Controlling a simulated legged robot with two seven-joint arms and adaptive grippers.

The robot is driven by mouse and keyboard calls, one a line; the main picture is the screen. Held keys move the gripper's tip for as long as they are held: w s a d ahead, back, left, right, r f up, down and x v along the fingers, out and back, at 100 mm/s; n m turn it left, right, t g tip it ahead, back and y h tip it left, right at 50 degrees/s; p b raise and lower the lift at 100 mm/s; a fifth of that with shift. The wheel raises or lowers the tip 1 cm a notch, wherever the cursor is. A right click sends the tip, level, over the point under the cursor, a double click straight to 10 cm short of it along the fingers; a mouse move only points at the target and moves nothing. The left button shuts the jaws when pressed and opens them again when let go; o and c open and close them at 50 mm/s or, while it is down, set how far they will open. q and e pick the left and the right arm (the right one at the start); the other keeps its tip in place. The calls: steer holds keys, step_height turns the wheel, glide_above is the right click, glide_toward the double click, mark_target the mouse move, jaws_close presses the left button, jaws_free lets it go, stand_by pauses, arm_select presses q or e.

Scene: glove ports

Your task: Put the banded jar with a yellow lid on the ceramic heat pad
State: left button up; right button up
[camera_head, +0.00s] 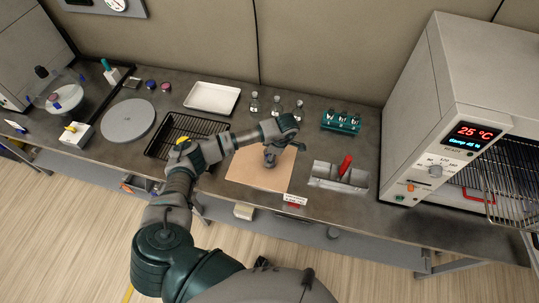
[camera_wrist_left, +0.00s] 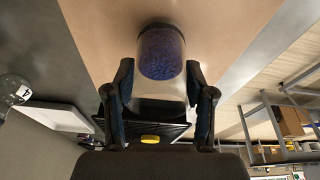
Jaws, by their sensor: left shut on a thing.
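My left gripper (camera_head: 270,150) is over the tan pad (camera_head: 245,170) on the bench. In the left wrist view its two fingers (camera_wrist_left: 160,100) are shut on the sides of a clear jar (camera_wrist_left: 162,52) with dark blue contents. I see no lid or band on this jar; its upper part is not clearly shown. A yellow-topped thing (camera_head: 182,142) is at the black wire tray (camera_head: 160,152), partly behind my arm. Its yellow top also shows in the left wrist view (camera_wrist_left: 150,139). I cannot tell whether the tan pad or the round grey plate (camera_head: 128,120) is ceramic. My right gripper is not in view.
A white tray (camera_head: 212,97), several flasks (camera_head: 276,104) and a teal rack (camera_head: 341,121) stand behind the tan pad. An oven (camera_head: 460,110) stands at the right. A small sign (camera_head: 295,199) is at the front edge.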

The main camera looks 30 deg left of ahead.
arm_select(q)
steer(key=shift+a, duration=0.1)
steer(key=o, duration=1.5)
steer(key=v, duration=1.1)
steer(key=shift+r+b, duration=0.15)
steer(key=shift+b, duration=0.15)
steer(key=shift+r, duration=0.4)
